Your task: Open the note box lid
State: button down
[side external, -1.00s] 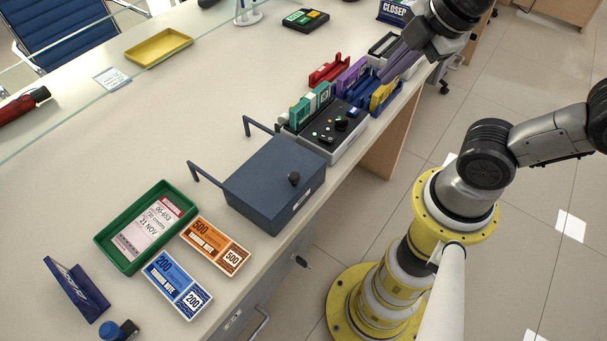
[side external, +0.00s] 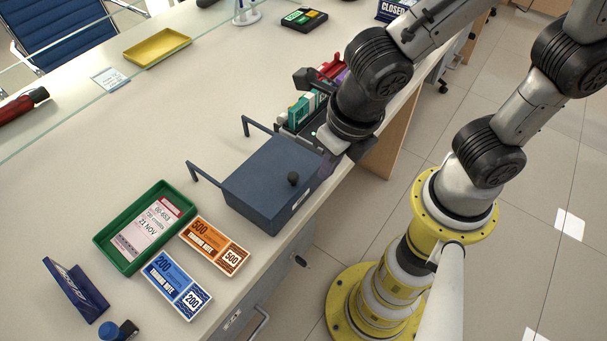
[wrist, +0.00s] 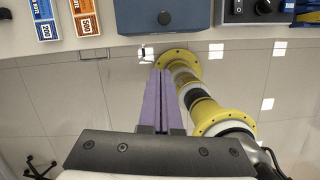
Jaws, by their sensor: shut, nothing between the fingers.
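The note box (side external: 262,205) is dark blue and stands near the counter's front edge with its flat lid (side external: 265,168) down. A round black knob (side external: 293,178) sits on the lid near its front side. In the wrist view, the purple fingers of my gripper (wrist: 161,73) are together and empty. The box (wrist: 190,15) and knob (wrist: 164,18) show above the fingertips, apart from them.
Two dark brackets (side external: 205,173) stand behind the box. A green tray (side external: 112,252) with a slip, an orange note bundle (side external: 216,245) and a blue one (side external: 178,285) lie to the left. A control panel (wrist: 252,10) is close on the right.

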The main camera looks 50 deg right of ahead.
jog(key=w+f, duration=0.2)
jog(key=f, duration=0.1)
jog(key=w+f, duration=0.1)
jog(key=f, duration=0.1)
jog(key=w+d+f, duration=0.1)
jog(key=w+f, duration=0.1)
jog(key=f, duration=0.1)
jog(key=shift+w+f, duration=0.35)
jog(key=shift+w, duration=0.1)
send_over(260, 165)
jog(key=s, duration=0.1)
jog(key=shift+a, duration=0.15)
jog(key=shift+s, duration=0.1)
